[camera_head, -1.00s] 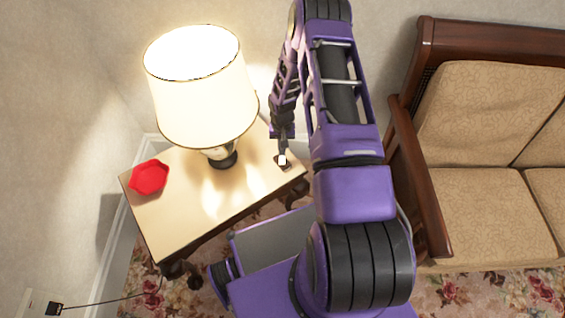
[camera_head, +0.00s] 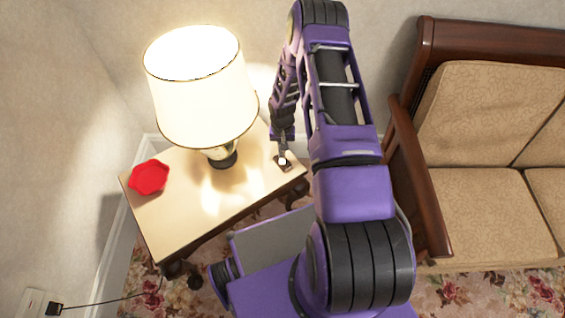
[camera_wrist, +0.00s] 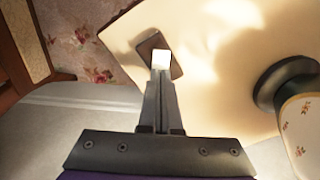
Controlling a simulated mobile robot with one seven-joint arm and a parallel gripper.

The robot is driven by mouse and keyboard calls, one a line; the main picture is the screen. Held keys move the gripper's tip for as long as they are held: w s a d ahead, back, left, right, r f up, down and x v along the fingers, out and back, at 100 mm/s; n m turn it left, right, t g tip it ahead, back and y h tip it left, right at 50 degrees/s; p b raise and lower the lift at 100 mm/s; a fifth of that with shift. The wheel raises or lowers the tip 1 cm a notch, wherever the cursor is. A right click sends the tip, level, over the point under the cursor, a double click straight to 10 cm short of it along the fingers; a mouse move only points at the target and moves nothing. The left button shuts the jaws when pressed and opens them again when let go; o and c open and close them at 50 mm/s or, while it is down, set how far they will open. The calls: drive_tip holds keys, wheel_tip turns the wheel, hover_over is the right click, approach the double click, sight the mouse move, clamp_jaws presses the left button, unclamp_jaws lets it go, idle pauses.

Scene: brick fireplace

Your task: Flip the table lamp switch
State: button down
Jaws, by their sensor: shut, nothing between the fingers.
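The table lamp (camera_head: 202,90) is lit and stands upright on the small side table (camera_head: 160,223). Its dark base and floral body show at the right of the wrist view (camera_wrist: 285,83). A small dark switch plate (camera_head: 289,165) lies on the tabletop near its right corner, right of the lamp; it also shows in the wrist view (camera_wrist: 148,44). My gripper (camera_head: 282,161) points down with its fingers shut and empty. The pale fingertips (camera_wrist: 161,60) are over the plate and cover part of it. I cannot tell whether they touch it.
A red hexagonal dish (camera_head: 149,177) sits on the table's left side. A wooden sofa with beige cushions (camera_head: 475,120) stands to the right. A black cord (camera_head: 110,301) runs from a wall outlet (camera_head: 35,303) at the lower left. Walls close in behind and left of the table.

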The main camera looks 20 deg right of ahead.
drive_tip(key=shift+f, duration=0.2)
drive_tip(key=shift+r+p, duration=1.85)
drive_tip(key=shift+r, duration=1.65)
